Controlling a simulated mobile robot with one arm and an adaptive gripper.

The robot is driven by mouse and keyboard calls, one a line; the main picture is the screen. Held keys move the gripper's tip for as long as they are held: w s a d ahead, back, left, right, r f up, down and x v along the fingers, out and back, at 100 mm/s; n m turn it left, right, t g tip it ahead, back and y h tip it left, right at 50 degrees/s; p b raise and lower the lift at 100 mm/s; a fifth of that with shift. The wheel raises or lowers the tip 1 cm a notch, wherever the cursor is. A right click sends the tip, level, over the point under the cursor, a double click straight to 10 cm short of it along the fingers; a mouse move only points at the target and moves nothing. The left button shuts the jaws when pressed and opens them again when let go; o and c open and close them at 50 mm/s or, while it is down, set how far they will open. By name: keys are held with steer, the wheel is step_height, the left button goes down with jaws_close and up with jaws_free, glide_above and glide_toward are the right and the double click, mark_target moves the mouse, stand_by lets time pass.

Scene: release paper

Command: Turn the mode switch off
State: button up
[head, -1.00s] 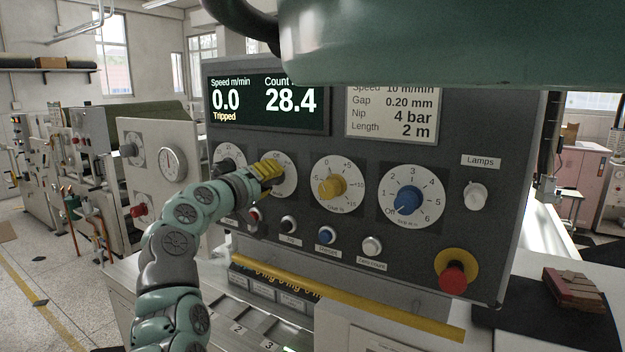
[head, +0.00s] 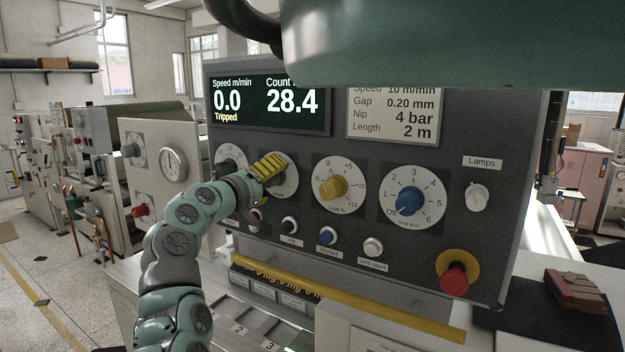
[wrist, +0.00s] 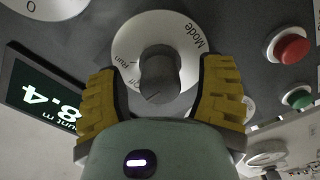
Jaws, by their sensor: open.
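The mode switch is a grey knob (wrist: 158,78) on a white round plate (wrist: 190,65) marked "Mode" and "Run" in the wrist view; another label is partly covered by the knob. In the head view the plate (head: 287,184) shows behind my gripper, which hides the knob. My gripper (head: 271,167) is at the panel with its yellow fingers open. In the wrist view the fingers (wrist: 155,95) stand on either side of the knob, with gaps visible between them and it. I cannot tell exactly which mark the knob points to.
The dark panel (head: 455,130) also carries a yellow knob (head: 332,187), a blue knob (head: 408,201), a lamp switch (head: 477,197), a red emergency button (head: 454,278) and small push buttons below. A display (head: 268,104) reads "Tripped". A green housing (head: 450,45) overhangs the panel's top.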

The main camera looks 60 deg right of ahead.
steer(key=shift+a, duration=0.1)
steer(key=a, duration=1.2)
steer(key=shift+s, duration=0.45)
